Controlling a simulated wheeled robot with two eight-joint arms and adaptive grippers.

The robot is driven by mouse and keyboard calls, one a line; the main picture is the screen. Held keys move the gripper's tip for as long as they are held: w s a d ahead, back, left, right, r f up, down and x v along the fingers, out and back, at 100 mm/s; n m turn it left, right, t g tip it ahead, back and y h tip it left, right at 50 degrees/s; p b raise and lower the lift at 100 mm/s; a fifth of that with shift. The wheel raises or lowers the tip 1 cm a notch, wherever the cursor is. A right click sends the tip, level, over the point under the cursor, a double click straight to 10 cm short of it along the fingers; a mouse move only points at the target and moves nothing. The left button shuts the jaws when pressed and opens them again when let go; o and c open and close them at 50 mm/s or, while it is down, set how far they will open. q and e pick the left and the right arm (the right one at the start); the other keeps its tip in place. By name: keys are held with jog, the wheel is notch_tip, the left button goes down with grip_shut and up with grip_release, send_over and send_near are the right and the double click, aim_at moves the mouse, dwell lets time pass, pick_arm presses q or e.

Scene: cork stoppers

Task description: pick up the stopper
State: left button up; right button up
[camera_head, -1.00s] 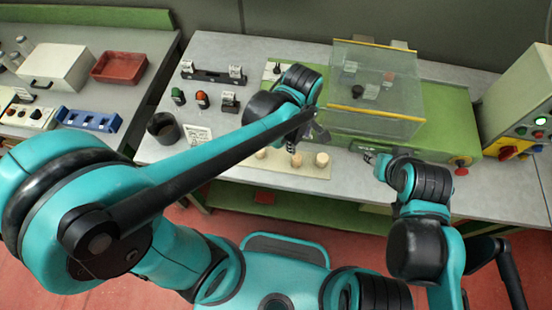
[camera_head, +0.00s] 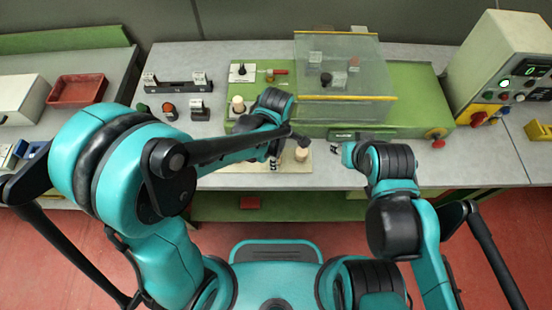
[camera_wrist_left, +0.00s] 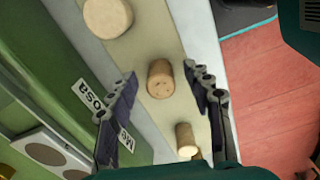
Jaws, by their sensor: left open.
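Several cork stoppers stand on a pale beige strip (camera_head: 232,168). In the left wrist view a medium stopper (camera_wrist_left: 160,80) sits between my left gripper's open fingers (camera_wrist_left: 162,80), with space on both sides. A larger, wider stopper (camera_wrist_left: 108,17) is above it and a smaller one (camera_wrist_left: 186,138) below. In the head view one stopper (camera_head: 301,151) shows right of my left gripper (camera_head: 275,160); my arm hides part of the strip. My right gripper (camera_head: 338,147) is small and dark there, away from the stoppers, its jaws unclear.
A green machine (camera_head: 415,105) with a clear cover (camera_head: 345,75) stands behind the strip. A control box (camera_head: 510,65) is at the right. Bench space at the lower right (camera_head: 470,168) is clear.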

pick_arm(q)
jog(key=c, duration=0.8)
jog(key=shift+c, duration=0.2)
jog(key=shift+r, duration=0.1)
